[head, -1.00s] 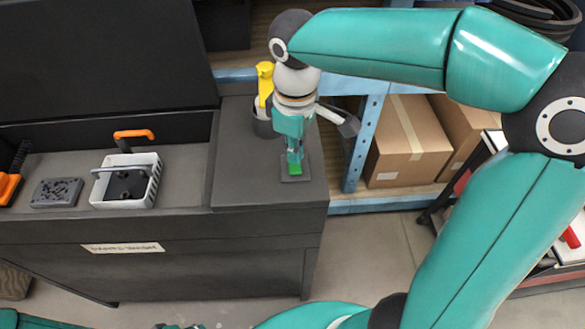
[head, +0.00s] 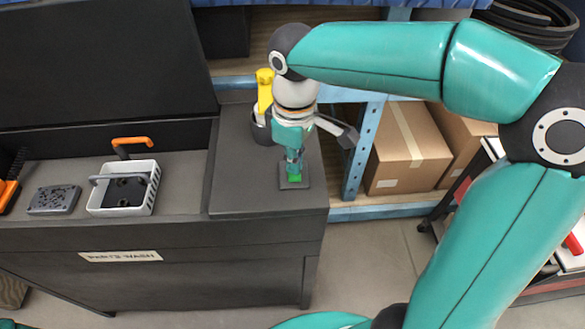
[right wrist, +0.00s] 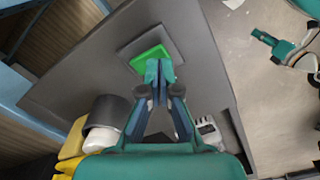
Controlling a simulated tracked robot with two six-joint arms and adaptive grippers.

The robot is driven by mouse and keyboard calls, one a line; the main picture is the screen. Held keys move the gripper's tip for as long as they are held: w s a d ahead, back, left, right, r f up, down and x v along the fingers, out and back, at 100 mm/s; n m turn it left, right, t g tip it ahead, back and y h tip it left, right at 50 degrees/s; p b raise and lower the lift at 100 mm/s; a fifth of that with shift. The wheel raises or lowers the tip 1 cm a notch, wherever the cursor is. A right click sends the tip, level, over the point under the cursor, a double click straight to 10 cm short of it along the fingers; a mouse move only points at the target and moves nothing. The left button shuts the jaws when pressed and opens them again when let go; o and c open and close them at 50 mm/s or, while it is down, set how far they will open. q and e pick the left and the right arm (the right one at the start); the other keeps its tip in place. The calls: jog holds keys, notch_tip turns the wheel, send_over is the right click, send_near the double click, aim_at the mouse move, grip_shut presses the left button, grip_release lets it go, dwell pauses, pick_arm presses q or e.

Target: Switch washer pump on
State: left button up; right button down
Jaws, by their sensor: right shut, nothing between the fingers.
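The washer pump switch is a bright green rocker (head: 294,178) on a small dark square plate (head: 303,184), on the bench's raised right section. It also shows in the right wrist view, where the green rocker (right wrist: 148,56) lies just past the fingers. My right gripper (head: 294,166) points down and is shut with nothing in it. Its fingertips (right wrist: 159,72) overlap the near edge of the rocker in the picture. I cannot tell whether they touch or press it. The fingers hide part of the rocker.
A dark cup (head: 260,124) with a yellow-topped item (head: 264,92) stands close behind the gripper. A white basket (head: 148,204) and a grey perforated block (head: 55,199) sit in the left basin. Blue shelving with cardboard boxes (head: 407,150) is at the right.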

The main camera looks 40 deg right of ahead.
aim_at(294, 176)
jog(key=shift+f+b, duration=0.9)
jog(key=shift+f, duration=0.3)
dwell(1.0)
notch_tip(294, 176, up, 7)
jog(key=p, duration=0.6)
dwell(0.7)
